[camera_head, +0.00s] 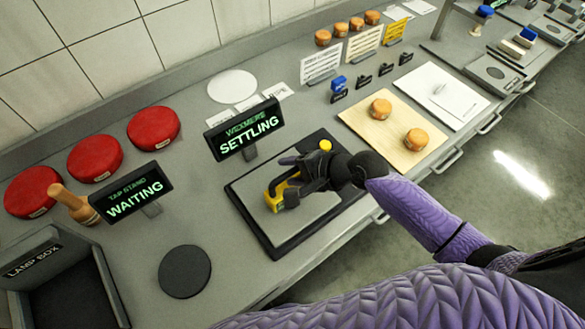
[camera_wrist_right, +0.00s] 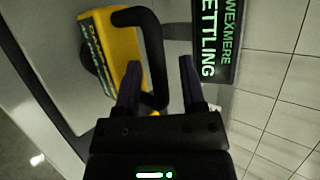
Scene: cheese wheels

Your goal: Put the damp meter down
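The damp meter (camera_head: 272,204) is yellow with a black handle and stands on the grey, black-edged pad (camera_head: 313,218) in front of the "SETTLING" display. In the right wrist view the meter (camera_wrist_right: 112,42) shows at upper left, lettering on its side. My right gripper (camera_head: 284,177) is at the handle; its black body hides part of the meter. In the wrist view the two fingers (camera_wrist_right: 158,82) are spread apart, with the handle bar between them and a gap showing beside it. My left gripper is not in view.
The "SETTLING" display (camera_head: 244,131) stands just behind the pad, the "WAITING" display (camera_head: 132,193) to the left. Red cheese wheels (camera_head: 95,158) line the back left. A black disc (camera_head: 185,271) lies front left. A board (camera_head: 388,138) with two small cheeses is to the right.

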